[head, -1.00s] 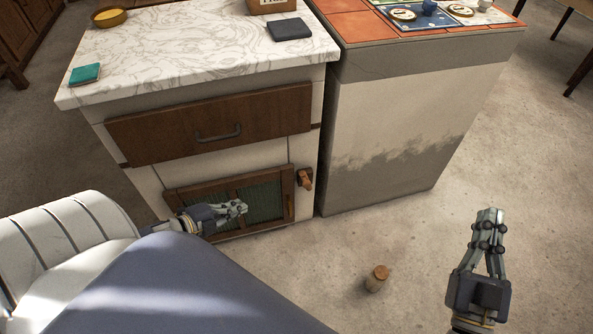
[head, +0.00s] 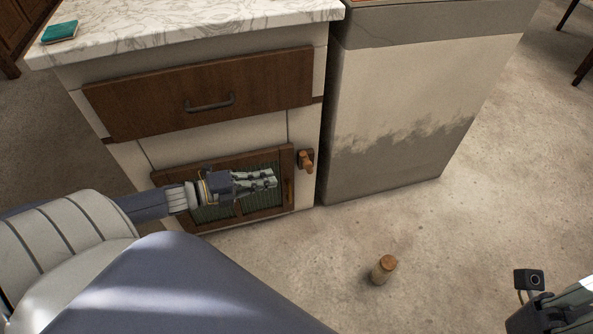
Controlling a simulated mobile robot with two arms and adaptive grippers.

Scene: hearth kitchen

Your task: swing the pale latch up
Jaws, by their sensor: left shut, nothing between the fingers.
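The pale latch (head: 306,162) is a small light-wood turn piece on a dark plate, on the cabinet's right front edge beside the low door. It hangs pointing down, slightly tilted. The low door (head: 289,165) has a dark wood frame and a green ribbed panel. My left gripper (head: 274,178) is shut and empty in front of the door, a short way left of the latch and a little lower, apart from it. My right arm shows at the lower right corner; its fingertips are out of view.
A wooden drawer (head: 200,92) with a dark handle (head: 210,104) is above the door. A corked jar (head: 383,270) stands on the floor to the right. A grey-based block (head: 400,110) stands right of the cabinet. A teal item (head: 60,31) lies on the marble top.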

